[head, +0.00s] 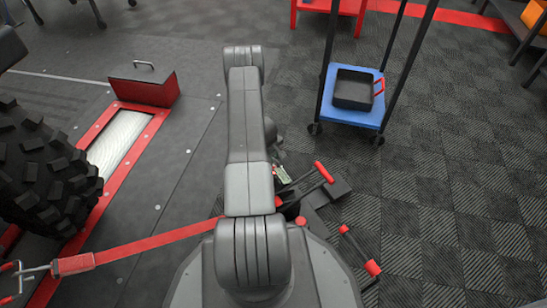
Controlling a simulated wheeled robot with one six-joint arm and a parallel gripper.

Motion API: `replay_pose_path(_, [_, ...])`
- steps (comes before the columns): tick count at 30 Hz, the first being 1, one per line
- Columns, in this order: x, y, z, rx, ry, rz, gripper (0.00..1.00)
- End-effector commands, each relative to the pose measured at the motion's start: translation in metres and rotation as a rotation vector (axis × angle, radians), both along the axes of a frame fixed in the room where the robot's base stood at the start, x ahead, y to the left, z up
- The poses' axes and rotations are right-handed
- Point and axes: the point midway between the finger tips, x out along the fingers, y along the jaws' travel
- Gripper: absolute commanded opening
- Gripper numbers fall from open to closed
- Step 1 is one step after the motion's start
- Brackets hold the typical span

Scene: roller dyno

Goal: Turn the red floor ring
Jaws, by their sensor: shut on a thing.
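My gripper (282,174) shows only in part, low to the right of my arm, just above the floor. Its fingertips are mostly hidden behind my arm, and it is shut. A small red part (278,201) shows right below it at the arm's edge; it looks like the red floor ring, but most of it is hidden and I cannot see its full shape or turn. A red strap (160,245) runs from a metal hook at the lower left towards this spot and passes behind my arm.
A dark fitting with a red-gripped handle (323,172) lies right beside my gripper. Another red-ended bar (360,250) lies further right. A knobby tyre (40,165) stands by the red-framed roller (118,142) at left. A blue cart (350,112) carries a black tray.

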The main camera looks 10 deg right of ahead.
Motion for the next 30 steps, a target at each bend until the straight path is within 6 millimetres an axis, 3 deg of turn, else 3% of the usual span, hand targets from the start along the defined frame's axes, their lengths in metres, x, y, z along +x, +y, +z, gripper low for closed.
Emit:
replay_pose_path(7, [0.0011, 0.0010, 0.0000, 0.000, 0.000, -0.218, 0.00])
replay_pose_path(18, [0.0009, 0.0008, 0.0000, -0.001, 0.001, -0.257, 0.00])
replay_pose_path(19, [0.0009, 0.0008, 0.0000, -0.001, 0.001, -0.257, 0.18])
replay_pose_path(22, [0.0009, 0.0008, 0.0000, 0.000, 0.000, -0.256, 0.36])
replay_pose_path(30, [0.0011, 0.0009, 0.0008, 0.000, 0.001, -0.254, 0.36])
